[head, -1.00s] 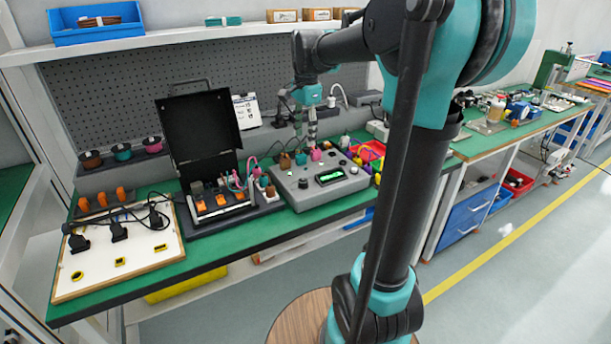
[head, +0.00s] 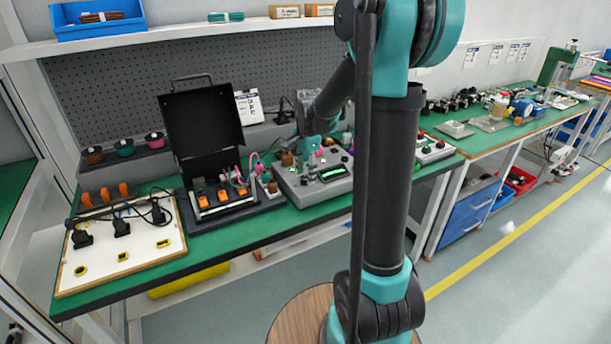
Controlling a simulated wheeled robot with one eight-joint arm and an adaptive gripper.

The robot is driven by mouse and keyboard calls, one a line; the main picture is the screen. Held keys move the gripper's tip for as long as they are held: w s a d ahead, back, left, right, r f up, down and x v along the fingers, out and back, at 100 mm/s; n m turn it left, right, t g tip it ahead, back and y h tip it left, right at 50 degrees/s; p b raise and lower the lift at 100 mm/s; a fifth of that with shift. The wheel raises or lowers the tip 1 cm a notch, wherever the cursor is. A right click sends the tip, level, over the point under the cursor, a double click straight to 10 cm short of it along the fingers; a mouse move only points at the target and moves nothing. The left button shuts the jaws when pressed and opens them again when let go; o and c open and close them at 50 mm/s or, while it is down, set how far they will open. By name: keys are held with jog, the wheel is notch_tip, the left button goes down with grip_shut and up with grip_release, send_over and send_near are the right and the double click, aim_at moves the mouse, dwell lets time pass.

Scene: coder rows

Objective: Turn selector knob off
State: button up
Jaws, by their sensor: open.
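A grey control box (head: 318,193) with a green-lit display (head: 333,174) sits on the green bench top. A small dark knob (head: 304,182) shows on the box's top face, left of the display; I cannot tell its setting at this size. My gripper (head: 312,174) is open and points down over the left part of the box, close to that knob. I cannot tell whether the fingers touch it.
An open black case (head: 205,130) with orange parts stands left of the box. A white board (head: 125,250) with black plugs lies further left. The floor in front is clear.

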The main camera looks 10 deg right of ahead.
jog(key=shift+f, duration=0.55)
grip_shut()
